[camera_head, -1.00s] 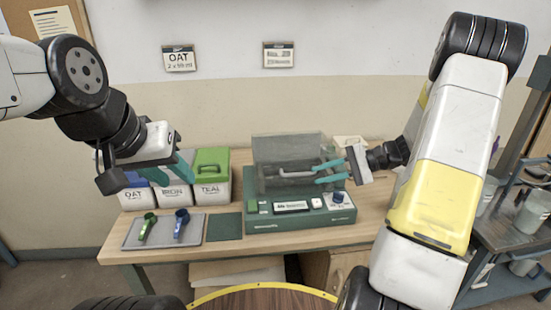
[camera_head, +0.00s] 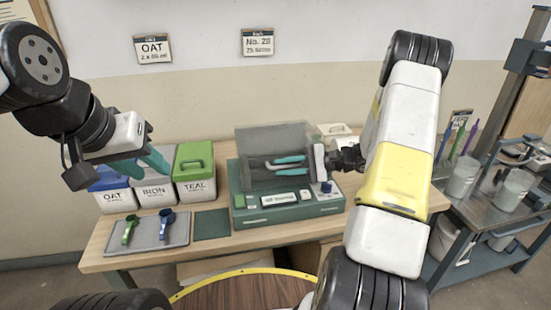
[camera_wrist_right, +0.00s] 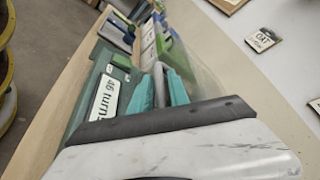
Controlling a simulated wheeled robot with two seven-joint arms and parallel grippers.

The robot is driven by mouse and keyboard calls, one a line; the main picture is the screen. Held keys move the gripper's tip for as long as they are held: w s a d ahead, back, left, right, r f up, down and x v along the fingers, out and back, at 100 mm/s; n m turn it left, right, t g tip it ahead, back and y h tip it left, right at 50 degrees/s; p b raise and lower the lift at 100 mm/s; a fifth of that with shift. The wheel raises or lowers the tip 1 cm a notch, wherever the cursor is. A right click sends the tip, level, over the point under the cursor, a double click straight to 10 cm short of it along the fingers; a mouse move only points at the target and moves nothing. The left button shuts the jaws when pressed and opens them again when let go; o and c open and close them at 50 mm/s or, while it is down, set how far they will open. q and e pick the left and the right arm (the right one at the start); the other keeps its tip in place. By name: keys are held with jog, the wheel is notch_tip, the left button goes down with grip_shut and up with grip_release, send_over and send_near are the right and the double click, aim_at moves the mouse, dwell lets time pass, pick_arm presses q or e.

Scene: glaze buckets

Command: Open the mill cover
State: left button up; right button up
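The mill (camera_head: 287,205) is a dark green machine on the wooden table, with a display and buttons on its front. Its see-through grey cover (camera_head: 265,140) is down over the top and has a grey bar handle on its front. My right gripper (camera_head: 277,165) comes in from the right at the handle. Its two teal fingers are apart, one above and one below the bar; whether they touch it I cannot tell. The fingers also show in the right wrist view (camera_wrist_right: 165,80), beside the mill's front panel. My left gripper (camera_head: 146,170) is open and empty above the lidded bins.
Bins labelled OAT (camera_head: 116,201), IRON (camera_head: 156,195) and TEAL (camera_head: 196,185) stand left of the mill. A grey tray (camera_head: 150,236) with a green and a blue scoop lies before them. A metal cart (camera_head: 510,222) with jars stands at right.

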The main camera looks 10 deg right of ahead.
grip_shut()
dwell(1.4)
